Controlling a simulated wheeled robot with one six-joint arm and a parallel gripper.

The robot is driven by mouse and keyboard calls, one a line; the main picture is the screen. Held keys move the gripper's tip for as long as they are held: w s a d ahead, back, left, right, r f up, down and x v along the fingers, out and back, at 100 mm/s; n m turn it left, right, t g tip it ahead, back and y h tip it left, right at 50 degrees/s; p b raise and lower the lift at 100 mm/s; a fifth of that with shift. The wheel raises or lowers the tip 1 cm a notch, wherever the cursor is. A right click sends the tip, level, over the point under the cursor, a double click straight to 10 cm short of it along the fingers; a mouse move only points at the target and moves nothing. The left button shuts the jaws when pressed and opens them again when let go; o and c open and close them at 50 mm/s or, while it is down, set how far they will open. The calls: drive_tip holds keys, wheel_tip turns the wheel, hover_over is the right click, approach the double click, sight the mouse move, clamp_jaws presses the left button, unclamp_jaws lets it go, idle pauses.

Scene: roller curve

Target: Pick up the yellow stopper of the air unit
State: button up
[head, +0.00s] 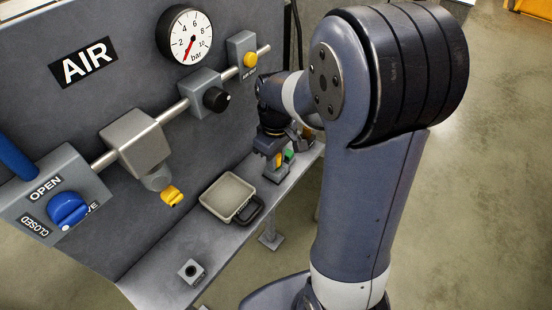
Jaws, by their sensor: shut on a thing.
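My gripper (277,160) points down over the right end of the grey shelf, below the pipe's right end. It is shut on a small yellow piece, the yellow stopper (279,159), which shows only in part between the fingers. The fingers hide the rest of it, and I cannot tell whether it touches the shelf. The air unit is a grey panel (70,120) with an AIR sign, a pipe and a round gauge (185,35). A yellow winged part (172,196) hangs under the grey filter block (137,142).
A shallow beige tray (204,203) with a black handle stands mid-shelf. A small grey socket block (191,270) stands at the shelf's near end. A blue knob (67,209) is on the left. The shelf between tray and block is clear.

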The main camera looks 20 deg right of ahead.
clamp_jaws()
drive_tip(key=shift+r, duration=0.1)
wheel_tip(320, 180, up, 9)
drive_tip(key=shift+r, duration=0.2)
drive_tip(key=shift+f+b, duration=0.95)
drive_tip(key=shift+f, duration=0.15)
